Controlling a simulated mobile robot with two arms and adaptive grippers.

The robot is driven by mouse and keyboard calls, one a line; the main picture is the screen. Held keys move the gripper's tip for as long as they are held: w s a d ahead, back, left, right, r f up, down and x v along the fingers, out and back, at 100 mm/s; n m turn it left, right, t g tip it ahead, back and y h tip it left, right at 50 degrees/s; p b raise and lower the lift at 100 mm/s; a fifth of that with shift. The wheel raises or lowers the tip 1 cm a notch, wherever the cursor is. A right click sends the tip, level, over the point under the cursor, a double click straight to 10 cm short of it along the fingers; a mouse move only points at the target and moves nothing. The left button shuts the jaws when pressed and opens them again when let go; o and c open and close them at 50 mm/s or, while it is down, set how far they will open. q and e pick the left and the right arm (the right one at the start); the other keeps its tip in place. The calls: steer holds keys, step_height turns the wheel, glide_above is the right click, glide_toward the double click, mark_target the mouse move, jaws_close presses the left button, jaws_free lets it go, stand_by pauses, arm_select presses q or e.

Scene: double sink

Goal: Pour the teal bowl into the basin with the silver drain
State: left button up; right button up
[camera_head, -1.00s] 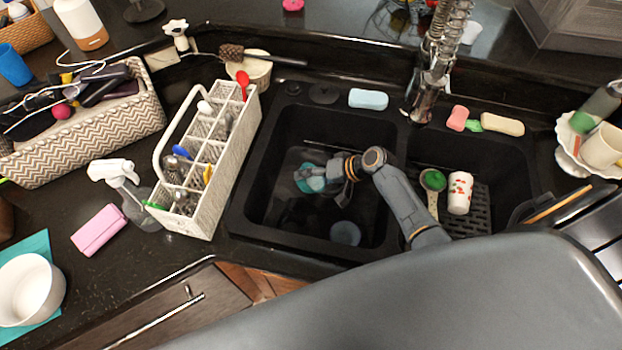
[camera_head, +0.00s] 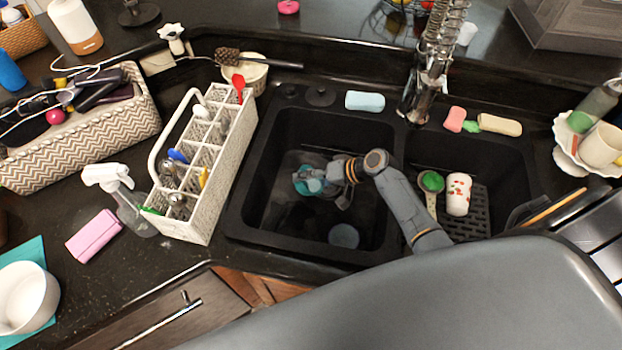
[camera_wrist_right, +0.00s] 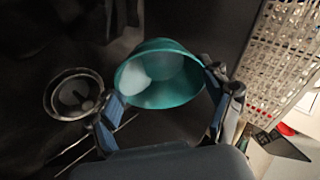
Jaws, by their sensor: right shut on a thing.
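The teal bowl (camera_head: 306,186) is inside the left basin (camera_head: 285,232) in the head view, above the basin floor. My right gripper (camera_head: 326,181) reaches in from the right and is shut on it. In the right wrist view the teal bowl (camera_wrist_right: 150,92) sits between the two fingers of my right gripper (camera_wrist_right: 163,88), tilted, with a pale patch inside that I cannot identify. A round drain (camera_head: 343,236) shows in the left basin floor, nearer the front; the wrist view shows the drain (camera_wrist_right: 73,94) left of the bowl. My left gripper is not in view.
The right basin holds a white patterned cup (camera_head: 458,194) and a green-headed brush (camera_head: 432,181) near a dark rack. A faucet (camera_head: 425,90) stands behind the divider. A white caddy (camera_head: 205,165) stands left of the sink. A blue sponge (camera_head: 365,100) lies on the back ledge.

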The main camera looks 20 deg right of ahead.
steer(key=shift+d+t+y+b, duration=0.25)
steer(key=shift+y+b, duration=0.25)
steer(key=shift+b, duration=0.6)
steer(key=shift+r, duration=0.2)
steer(key=shift+s+d+r+m+t+y+b, duration=0.2)
steer(key=shift+r+m+t+y+b, duration=0.15)
steer(key=shift+r+y+b, duration=0.45)
steer(key=shift+r, duration=0.1)
steer(key=shift+w, duration=0.1)
